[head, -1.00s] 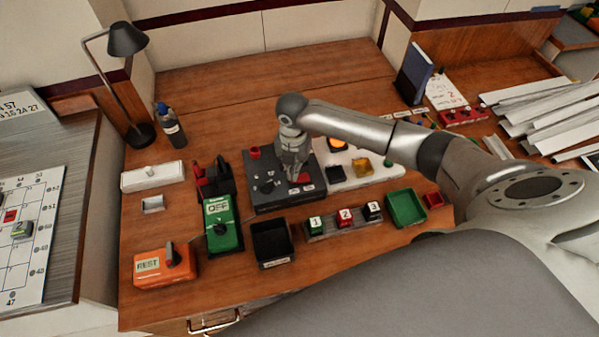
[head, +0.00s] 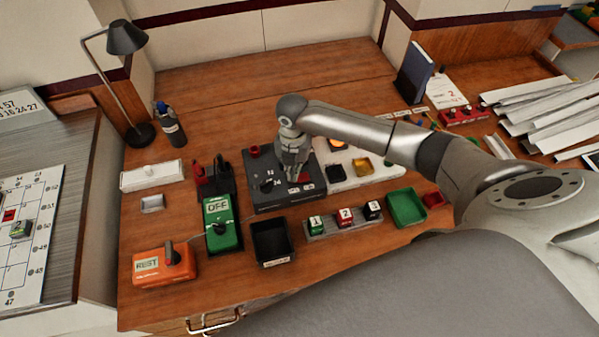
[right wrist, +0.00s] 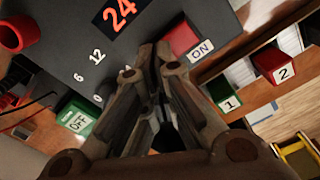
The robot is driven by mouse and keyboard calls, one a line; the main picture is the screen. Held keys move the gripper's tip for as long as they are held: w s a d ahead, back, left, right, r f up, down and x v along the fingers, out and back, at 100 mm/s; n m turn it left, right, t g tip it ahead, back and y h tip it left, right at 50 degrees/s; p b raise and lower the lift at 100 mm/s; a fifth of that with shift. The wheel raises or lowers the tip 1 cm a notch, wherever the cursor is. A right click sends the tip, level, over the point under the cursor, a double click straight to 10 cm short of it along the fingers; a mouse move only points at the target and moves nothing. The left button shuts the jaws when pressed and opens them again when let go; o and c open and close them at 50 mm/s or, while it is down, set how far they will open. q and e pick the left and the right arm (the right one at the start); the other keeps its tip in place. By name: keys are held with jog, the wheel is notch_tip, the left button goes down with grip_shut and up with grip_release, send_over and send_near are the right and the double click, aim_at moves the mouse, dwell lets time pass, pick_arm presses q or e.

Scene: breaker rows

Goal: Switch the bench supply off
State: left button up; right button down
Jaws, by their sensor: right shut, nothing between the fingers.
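The bench supply looks to be the dark box (head: 262,168) in the middle of the desk. In the right wrist view its dark top (right wrist: 50,48) carries the numbers 6 and 12 and a larger red 24 (right wrist: 119,11). A red switch (right wrist: 180,40) sits at its edge beside a white ON label (right wrist: 201,49). My right gripper (head: 294,178) is over the box, close to the switch. It is shut and empty, and its fingers (right wrist: 157,58) hide part of the dial area. I cannot tell whether they touch the switch. My left gripper is not in view.
A green box marked OFF (head: 219,208) and a black tray (head: 259,266) stand left and in front. Blocks numbered 1, 2 and 3 (head: 345,216) and a green tray (head: 389,212) are at the right front. A white panel (head: 349,180) adjoins the supply.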

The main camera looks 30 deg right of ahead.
jog(key=shift+f+b, duration=0.5)
jog(key=shift+f, duration=0.5)
jog(key=shift+r, duration=0.1)
notch_tip(320, 180, up, 7)
jog(key=p, duration=0.7)
jog(key=shift+r, duration=0.1)
dwell(0.6)
